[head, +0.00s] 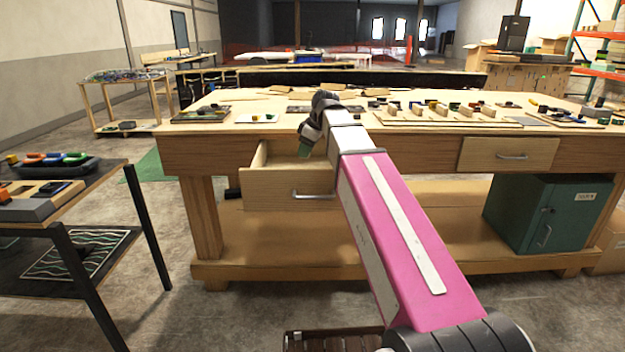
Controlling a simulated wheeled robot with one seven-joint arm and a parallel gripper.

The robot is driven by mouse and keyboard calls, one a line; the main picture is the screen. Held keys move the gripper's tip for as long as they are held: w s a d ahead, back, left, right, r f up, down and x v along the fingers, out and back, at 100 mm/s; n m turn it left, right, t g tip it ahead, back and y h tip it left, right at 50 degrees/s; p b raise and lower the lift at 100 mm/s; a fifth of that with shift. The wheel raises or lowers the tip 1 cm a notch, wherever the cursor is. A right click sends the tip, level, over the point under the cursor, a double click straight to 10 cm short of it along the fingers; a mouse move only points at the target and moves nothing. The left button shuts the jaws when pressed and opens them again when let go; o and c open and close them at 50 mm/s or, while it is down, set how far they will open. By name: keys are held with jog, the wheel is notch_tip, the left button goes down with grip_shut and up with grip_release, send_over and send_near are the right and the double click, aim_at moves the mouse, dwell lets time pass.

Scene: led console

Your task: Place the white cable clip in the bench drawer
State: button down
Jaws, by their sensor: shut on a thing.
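The workbench's left drawer (290,189) is pulled open, its front panel with a metal handle facing me. My gripper (304,152) points down over the open drawer, at the end of my pink and white arm. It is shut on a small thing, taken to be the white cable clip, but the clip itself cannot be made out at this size. The fingertips look dark green and are close to the drawer's opening. Whether they are below its rim I cannot tell. Part of the drawer's inside is hidden by its front and my arm.
The workbench top (225,99) carries trays and many small coloured parts. A second drawer (508,154) at the right is shut. A green cabinet (545,212) stands on the lower shelf. A side table (95,178) with coloured parts stands close at the left.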

jog(key=shift+w+a+f+n+g, duration=0.15)
jog(key=shift+a+f+n, duration=0.45)
jog(key=shift+f, duration=1.2)
jog(key=shift+s+a+f+n+g, duration=0.1)
jog(key=shift+a+f+n+g, duration=0.3)
jog(key=shift+f, duration=1.35)
jog(key=shift+w+a+f+n+g, duration=0.1)
jog(key=shift+a+f+n, duration=0.65)
jog(key=shift+f, duration=1.05)
jog(key=shift+d, duration=0.1)
jog(key=c, duration=0.9)
grip_release()
jog(key=shift+f, duration=0.15)
jog(key=shift+c, duration=0.2)
jog(key=v, duration=1.2)
